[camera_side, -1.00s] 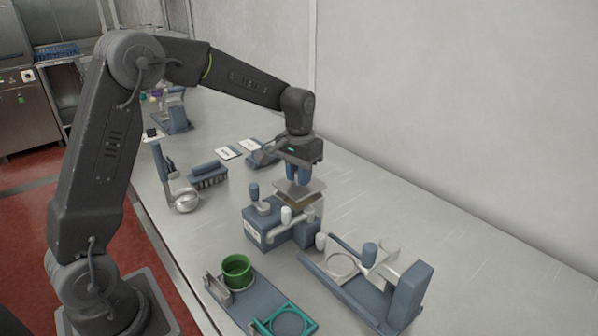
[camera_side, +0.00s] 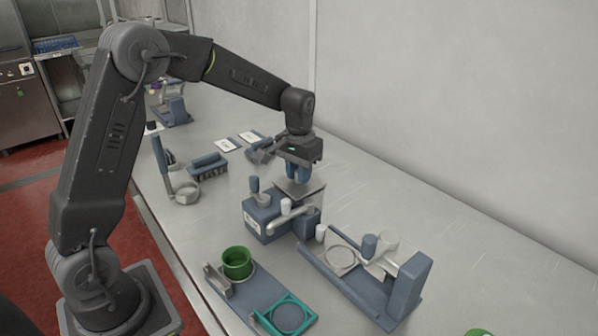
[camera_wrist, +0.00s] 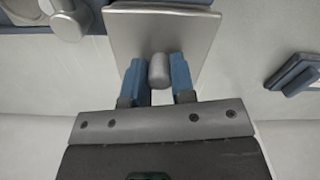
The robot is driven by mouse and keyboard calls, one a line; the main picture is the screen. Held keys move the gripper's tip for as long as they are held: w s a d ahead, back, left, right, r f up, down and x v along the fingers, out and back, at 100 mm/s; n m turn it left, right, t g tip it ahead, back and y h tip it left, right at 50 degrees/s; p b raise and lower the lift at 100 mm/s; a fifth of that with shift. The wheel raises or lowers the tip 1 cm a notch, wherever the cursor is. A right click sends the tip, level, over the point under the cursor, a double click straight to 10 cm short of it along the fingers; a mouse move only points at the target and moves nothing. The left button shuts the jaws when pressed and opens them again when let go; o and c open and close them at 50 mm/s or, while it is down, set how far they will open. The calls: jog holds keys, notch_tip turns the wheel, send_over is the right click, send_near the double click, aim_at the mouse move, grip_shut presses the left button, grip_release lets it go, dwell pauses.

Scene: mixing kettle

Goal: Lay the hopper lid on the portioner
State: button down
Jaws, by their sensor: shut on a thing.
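The hopper lid (camera_side: 302,188) is a flat grey square plate with a small round knob. My gripper (camera_side: 298,177) is shut on that knob from above. In the wrist view, the two blue fingers of my gripper (camera_wrist: 158,78) stand on either side of the knob, and the lid (camera_wrist: 185,32) spreads out beyond them. The portioner (camera_side: 265,217) is a blue block with a white-tipped handle. The lid is level over the hopper at its rear right and hides the opening. I cannot tell whether it touches the rim.
A blue stand with a ring (camera_side: 342,262) is to the right. In front, a blue base holds a green cup (camera_side: 237,262) and a teal ring frame (camera_side: 289,315). A blue rack (camera_side: 208,167) stands at the left. The wall is behind, with bare table before it.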

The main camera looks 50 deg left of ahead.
jog(key=shift+f, duration=0.15)
jog(key=c, duration=0.9)
grip_release()
jog(key=shift+o, duration=0.6)
jog(key=o, duration=0.4)
jog(key=shift+r, duration=3.45)
